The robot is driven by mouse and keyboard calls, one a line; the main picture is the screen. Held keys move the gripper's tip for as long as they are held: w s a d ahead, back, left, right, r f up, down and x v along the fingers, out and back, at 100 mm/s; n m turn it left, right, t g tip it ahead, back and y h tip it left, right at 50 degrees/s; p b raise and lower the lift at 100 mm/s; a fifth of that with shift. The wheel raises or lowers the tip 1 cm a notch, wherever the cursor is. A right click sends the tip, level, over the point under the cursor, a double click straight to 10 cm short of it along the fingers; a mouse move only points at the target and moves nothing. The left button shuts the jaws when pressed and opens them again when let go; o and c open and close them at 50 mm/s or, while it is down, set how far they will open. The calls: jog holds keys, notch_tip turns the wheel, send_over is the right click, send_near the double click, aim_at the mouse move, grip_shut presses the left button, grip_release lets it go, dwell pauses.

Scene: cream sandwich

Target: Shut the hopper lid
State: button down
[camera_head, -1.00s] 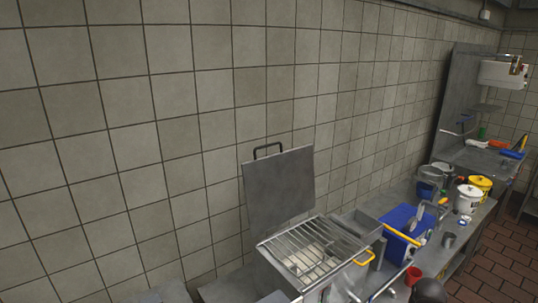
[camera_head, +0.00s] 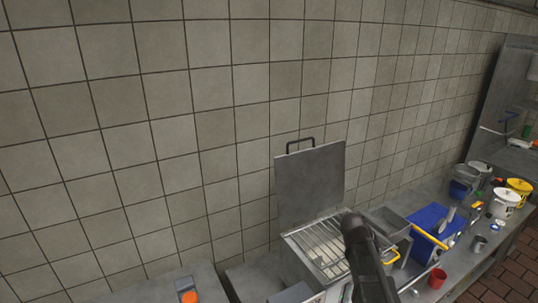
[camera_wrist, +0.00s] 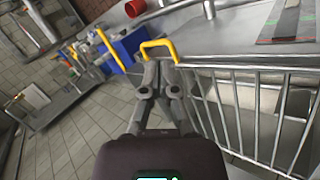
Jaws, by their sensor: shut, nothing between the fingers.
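The hopper lid (camera_head: 310,187) is a flat grey metal plate. It stands upright, open, at the back of the hopper by the tiled wall, with a dark bar handle (camera_head: 301,143) on its top edge. The hopper's barred metal grate (camera_head: 318,247) lies uncovered in front of it and also shows in the wrist view (camera_wrist: 262,115). My gripper (camera_wrist: 161,62) is shut and empty in the wrist view, beside the grate bars, with its tips close to a yellow handle (camera_wrist: 160,44). Whether they touch it I cannot tell. The lid is not in the wrist view.
A blue bin (camera_head: 426,226), a red cup (camera_head: 437,278), a steel cup (camera_head: 479,243) and white and yellow buckets (camera_head: 518,188) stand along the counter to the right. An orange-topped item (camera_head: 189,296) lies at the lower left. The wall is bare above the lid.

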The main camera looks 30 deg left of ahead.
jog(key=w+a+r+n+t+p, duration=0.1)
jog(key=w+a+r+n+t, duration=0.15)
jog(key=a, duration=0.45)
jog(key=w+a+r+n+t+p, duration=0.1)
jog(key=w+a+r, duration=0.1)
jog(key=a+r, duration=0.35)
jog(key=n+t+p, duration=0.3)
jog(key=n+t, duration=0.1)
jog(key=t, duration=0.2)
send_near(281, 179)
jog(key=w+d, duration=0.1)
jog(key=d, duration=0.1)
jog(key=w+d, duration=0.2)
jog(key=w+d+r, duration=0.1)
jog(key=d, duration=0.1)
jog(key=shift+w, duration=0.35)
jog(key=s+a+r+n+t+y, duration=0.1)
jog(key=s+a+r, duration=0.1)
jog(key=a, duration=0.4)
jog(key=s+a+r+n+t+y+p, duration=0.1)
jog(key=s+a+r+n, duration=0.1)
jog(key=a, duration=0.4)
jog(key=shift+a+r+p, duration=0.25)
jog(key=shift+r+p, duration=0.05)
jog(key=shift+r, duration=0.2)
jog(key=shift+t, duration=0.25)
